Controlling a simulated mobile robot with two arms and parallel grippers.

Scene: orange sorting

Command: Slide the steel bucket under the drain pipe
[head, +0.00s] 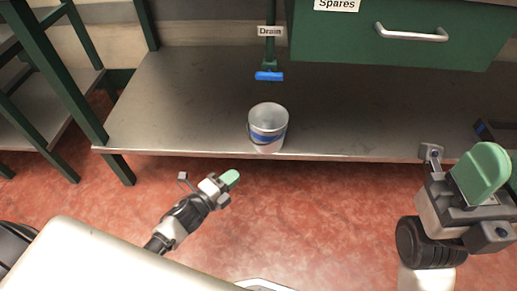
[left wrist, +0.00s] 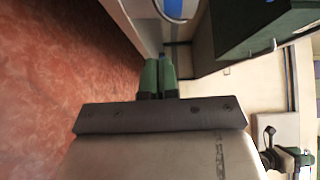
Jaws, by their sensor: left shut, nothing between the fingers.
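The steel bucket (head: 267,142) stands upright near the front edge of the metal shelf, with a blue band around it. The green drain pipe (head: 271,48) hangs behind it, labelled "Drain", with a blue piece (head: 269,76) at its lower end. The bucket is nearer to me than the pipe. My left gripper (head: 230,178) is shut and empty, in front of the shelf edge, lower left of the bucket and apart from it. In the left wrist view its green fingers (left wrist: 158,77) are together, and part of the bucket (left wrist: 178,10) shows at the top. My right gripper (head: 483,172) is at the right; its finger gap is hidden.
The metal shelf (head: 190,100) is bare around the bucket. A green drawer unit (head: 400,38) labelled "Spares" hangs above it at the right. A dark object (head: 495,133) lies at the shelf's right end. A green leg (head: 60,75) stands at the left.

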